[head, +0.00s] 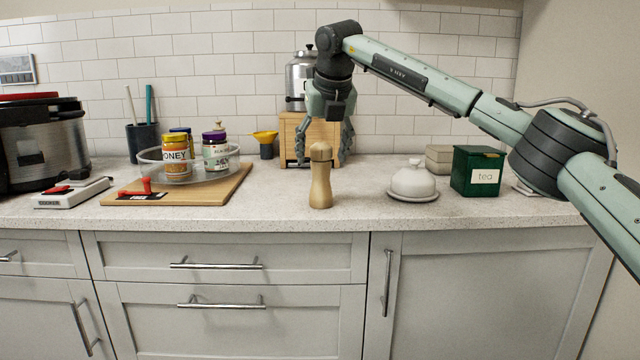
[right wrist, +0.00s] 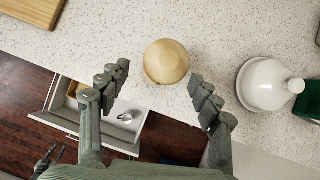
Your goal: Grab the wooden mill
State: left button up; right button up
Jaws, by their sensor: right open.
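The wooden mill (head: 320,185) stands upright on the counter near its front edge, pale wood with a rounded top. In the right wrist view the mill (right wrist: 166,62) is seen from above as a round tan shape. My right gripper (head: 323,158) points down at the mill's top, its fingers spread to either side. In the right wrist view the right gripper (right wrist: 160,75) is open, with the mill between and slightly beyond its fingertips, apart from both. A small dark hand, seemingly my left gripper (right wrist: 46,160), shows at lower left; its opening is unclear.
A white domed dish (head: 413,182) and green tea tin (head: 477,170) stand right of the mill. A wooden board (head: 215,195) with a glass tray and jars lies left. A wooden box (head: 290,130) stands behind. An open drawer (right wrist: 72,128) shows below the counter.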

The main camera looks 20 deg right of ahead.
aim_at(321, 183)
jog(key=x, duration=0.5)
jog(key=shift+d+p, duration=0.1)
jog(key=shift+p, duration=0.3)
pick_arm(q)
notch_tip(321, 183, down, 2)
jog(key=shift+s+d, duration=0.1)
pick_arm(e)
jog(key=c, duration=1.4)
